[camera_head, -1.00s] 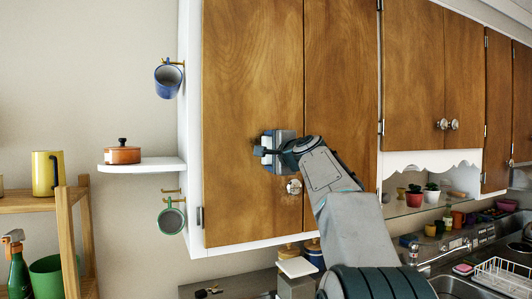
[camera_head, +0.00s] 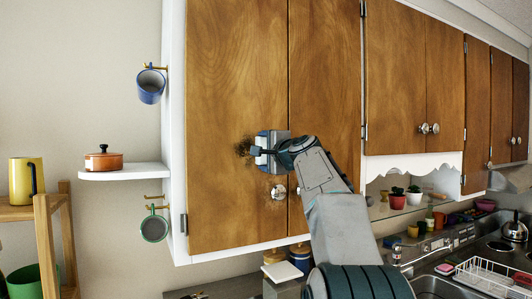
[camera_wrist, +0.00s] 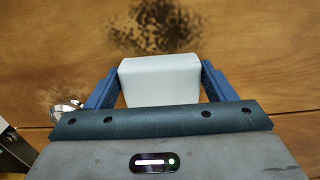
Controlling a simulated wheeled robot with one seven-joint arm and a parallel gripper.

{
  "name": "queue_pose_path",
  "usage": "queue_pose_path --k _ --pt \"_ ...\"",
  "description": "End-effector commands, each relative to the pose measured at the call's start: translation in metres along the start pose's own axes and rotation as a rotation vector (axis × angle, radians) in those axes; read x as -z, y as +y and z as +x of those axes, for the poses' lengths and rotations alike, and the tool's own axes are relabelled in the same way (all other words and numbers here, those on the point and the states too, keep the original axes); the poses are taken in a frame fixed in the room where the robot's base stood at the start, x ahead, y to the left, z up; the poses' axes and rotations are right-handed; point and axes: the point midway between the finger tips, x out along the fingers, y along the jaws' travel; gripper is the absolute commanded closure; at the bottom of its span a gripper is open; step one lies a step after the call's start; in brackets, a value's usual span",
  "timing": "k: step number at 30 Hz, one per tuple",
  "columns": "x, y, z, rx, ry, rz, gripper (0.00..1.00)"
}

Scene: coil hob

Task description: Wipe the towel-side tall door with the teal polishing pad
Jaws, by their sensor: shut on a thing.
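My gripper (camera_head: 262,151) is shut on a pale block, the polishing pad (camera_wrist: 160,82), which looks whitish in the wrist view. In the head view my gripper hides most of it. It is at the left tall wooden door (camera_head: 235,85), just right of a dark brown smudge (camera_head: 243,148). The smudge also shows in the wrist view (camera_wrist: 155,25), beyond the pad's top edge. I cannot tell whether the pad touches the door. No towel is in view, so I cannot confirm which door is towel-side.
A round knob (camera_head: 278,193) sticks out just below my gripper; a second tall door (camera_head: 325,85) adjoins on the right. Left are a blue mug (camera_head: 150,87), a shelf with an orange pot (camera_head: 103,159) and a green mug (camera_head: 154,228). Counter and sink lie below right.

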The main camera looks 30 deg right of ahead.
Motion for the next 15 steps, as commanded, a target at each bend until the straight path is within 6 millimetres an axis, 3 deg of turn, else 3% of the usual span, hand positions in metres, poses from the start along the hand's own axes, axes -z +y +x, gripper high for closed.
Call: queue_pose_path --k 9,15 --pt "-0.029 0.000 0.002 0.001 -0.003 0.000 0.42" --pt "-0.035 0.001 0.003 -0.001 -0.005 0.000 0.42"
